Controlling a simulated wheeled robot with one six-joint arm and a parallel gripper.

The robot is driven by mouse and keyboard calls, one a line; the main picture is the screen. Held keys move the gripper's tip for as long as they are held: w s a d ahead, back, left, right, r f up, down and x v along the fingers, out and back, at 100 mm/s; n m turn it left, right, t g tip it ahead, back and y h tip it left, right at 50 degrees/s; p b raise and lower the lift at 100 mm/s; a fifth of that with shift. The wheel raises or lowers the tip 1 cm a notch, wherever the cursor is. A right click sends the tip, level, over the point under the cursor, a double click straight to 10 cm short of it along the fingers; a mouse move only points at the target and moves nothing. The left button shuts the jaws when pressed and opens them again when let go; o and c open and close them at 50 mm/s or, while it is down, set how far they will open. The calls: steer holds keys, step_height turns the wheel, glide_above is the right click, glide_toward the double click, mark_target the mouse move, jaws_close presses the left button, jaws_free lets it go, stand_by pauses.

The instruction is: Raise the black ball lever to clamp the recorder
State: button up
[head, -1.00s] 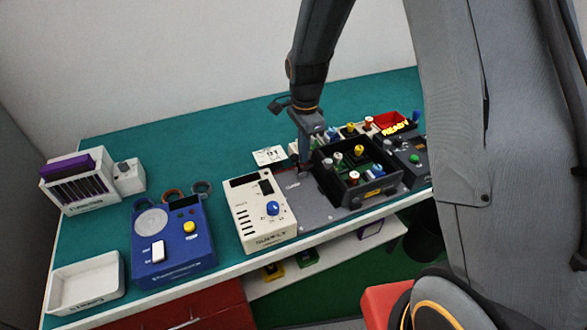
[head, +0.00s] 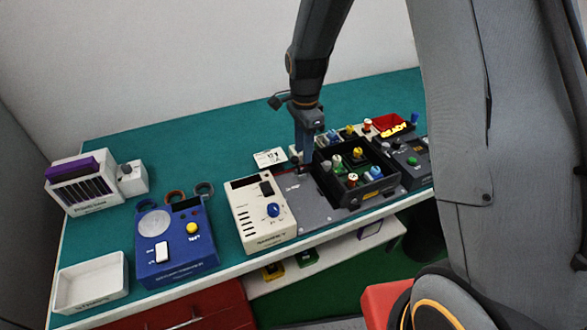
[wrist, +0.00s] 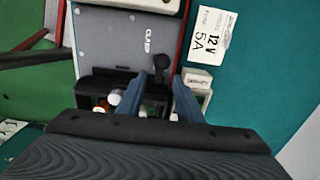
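The black ball lever (wrist: 161,62) shows in the wrist view beside the "CLAMP" label on a grey plate (wrist: 115,40). My gripper (wrist: 158,78) is open. Its two blue-grey fingers stand apart, and the ball shows in the gap just beyond their tips; I cannot tell if either touches it. In the head view my gripper (head: 304,155) points down at the back left of a black open box (head: 350,201) holding several coloured caps. The box sits on the grey plate (head: 305,208); I cannot tell if it is the recorder. The lever is hidden there.
A cream power supply (head: 250,222) stands left of the plate, with a white "12V 5A" card (head: 270,157) behind it. A dark unit (head: 412,160) and a red bin (head: 390,122) stand to the right. A blue device (head: 170,262) is farther left.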

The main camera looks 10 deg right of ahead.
step_height(320, 180, up, 7)
steer(key=p, duration=0.2)
steer(key=shift+f, duration=0.2)
stand_by(0.4)
steer(key=s+d+f+n+b, duration=0.3)
steer(key=s+d+n+b, duration=0.1)
steer(key=s+n, duration=0.3)
steer(key=s+d+f+n+t+b, duration=0.1)
steer(key=s+d+f+n+b, duration=0.2)
steer(key=s+n+b, duration=0.4)
steer(key=s+d, duration=0.1)
steer(key=s, duration=0.2)
steer(key=shift+d+n, duration=0.15)
steer(key=shift+n, duration=0.25)
